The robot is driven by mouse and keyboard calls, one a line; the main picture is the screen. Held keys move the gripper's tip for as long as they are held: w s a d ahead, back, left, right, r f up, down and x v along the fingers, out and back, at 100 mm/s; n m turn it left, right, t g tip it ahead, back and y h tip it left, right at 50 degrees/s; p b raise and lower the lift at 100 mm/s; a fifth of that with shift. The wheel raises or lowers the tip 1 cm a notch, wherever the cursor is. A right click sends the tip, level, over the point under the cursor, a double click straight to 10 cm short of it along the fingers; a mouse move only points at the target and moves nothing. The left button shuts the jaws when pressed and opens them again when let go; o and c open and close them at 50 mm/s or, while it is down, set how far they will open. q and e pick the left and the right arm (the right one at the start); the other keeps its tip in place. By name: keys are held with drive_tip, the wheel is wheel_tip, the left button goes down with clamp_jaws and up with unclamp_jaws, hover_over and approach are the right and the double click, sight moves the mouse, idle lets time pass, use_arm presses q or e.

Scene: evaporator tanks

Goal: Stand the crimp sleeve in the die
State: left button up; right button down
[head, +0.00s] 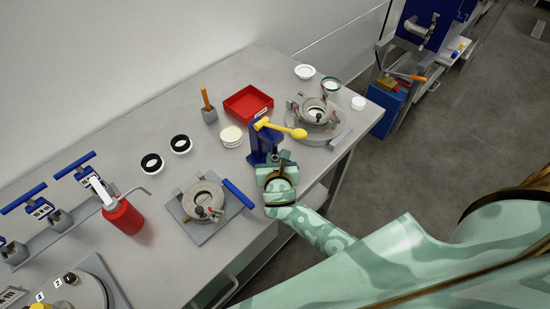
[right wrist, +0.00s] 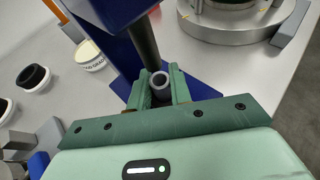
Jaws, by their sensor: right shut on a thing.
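My right gripper (head: 278,158) is at the blue press (head: 258,142) on the bench's front edge. In the right wrist view my right gripper (right wrist: 160,84) is shut on the crimp sleeve (right wrist: 160,80), a small grey tube with a dark open end facing the camera. The sleeve looks about upright, close to the dark round ram (right wrist: 141,38) of the press. The die cannot be made out; fingers and sleeve hide the spot below, so I cannot tell whether the sleeve touches it. My left gripper is not in view.
The press's yellow lever (head: 282,128) extends above my gripper. A red tray (head: 248,103), a round metal fixture (head: 316,112) and a cream-topped tin (head: 231,136) stand around the press. A clamped ring fixture (head: 203,199) and a red bottle (head: 122,216) are to the left.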

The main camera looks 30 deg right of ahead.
drive_tip(key=shift+f, duration=0.1)
idle(0.7)
drive_tip(key=c, duration=1.2)
unclamp_jaws()
drive_tip(key=shift+s+d+p, duration=0.25)
drive_tip(key=shift+s+p, duration=0.2)
drive_tip(key=shift+s, duration=0.3)
drive_tip(key=shift+s+d+p, duration=0.25)
drive_tip(key=shift+s+p, duration=0.15)
drive_tip(key=shift+s, duration=0.3)
drive_tip(key=shift+s+d+p, duration=0.25)
drive_tip(key=shift+s+d, duration=0.1)
drive_tip(key=shift+s, duration=0.6)
drive_tip(key=shift+s+d+p, duration=0.3)
drive_tip(key=shift+s, duration=0.6)
drive_tip(key=shift+s+d+p, duration=0.25)
drive_tip(key=shift+s+d, duration=0.1)
drive_tip(key=shift+s, duration=0.6)
